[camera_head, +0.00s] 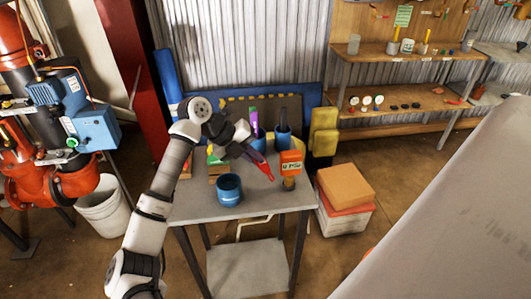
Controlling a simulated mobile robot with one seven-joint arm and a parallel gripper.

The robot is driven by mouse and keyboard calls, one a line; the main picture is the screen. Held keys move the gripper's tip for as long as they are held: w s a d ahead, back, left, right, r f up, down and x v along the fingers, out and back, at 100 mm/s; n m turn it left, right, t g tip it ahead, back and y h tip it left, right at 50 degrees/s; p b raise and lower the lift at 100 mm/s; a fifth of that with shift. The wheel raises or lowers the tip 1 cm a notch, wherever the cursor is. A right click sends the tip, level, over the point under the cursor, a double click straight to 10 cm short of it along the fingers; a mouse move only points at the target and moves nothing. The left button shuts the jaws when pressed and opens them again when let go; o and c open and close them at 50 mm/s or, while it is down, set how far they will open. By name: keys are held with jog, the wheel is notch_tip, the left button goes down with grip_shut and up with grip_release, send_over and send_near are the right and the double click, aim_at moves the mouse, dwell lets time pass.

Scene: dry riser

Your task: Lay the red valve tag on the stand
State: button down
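My gripper (256,160) reaches down to the right over the grey table (255,207). A slim red piece (266,172), which looks like the red valve tag, extends from its fingers above the tabletop, seen nearly edge-on. The fingers are small and dark, and their grip on it is hard to make out. Just right of it, an orange sign with a white label (291,163) stands over a small round brownish base (288,185), which may be the stand. The red piece appears apart from this base.
A blue cup (229,190) stands at the table's front left. Blue holders, one of them (283,140) with a dark handle, stand at the back. Boxes (345,188) sit on the floor to the right. Shelves (400,105) line the back wall. The tabletop's front middle is clear.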

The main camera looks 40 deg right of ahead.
jog(key=shift+f+b, duration=2.5)
jog(key=shift+f, duration=1.35)
jog(key=c, duration=1.6)
grip_release()
jog(key=shift+w+a+r, duration=0.1)
jog(key=shift+r, duration=0.05)
jog(key=shift+p+v, duration=1.55)
jog(key=shift+v, duration=1.8)
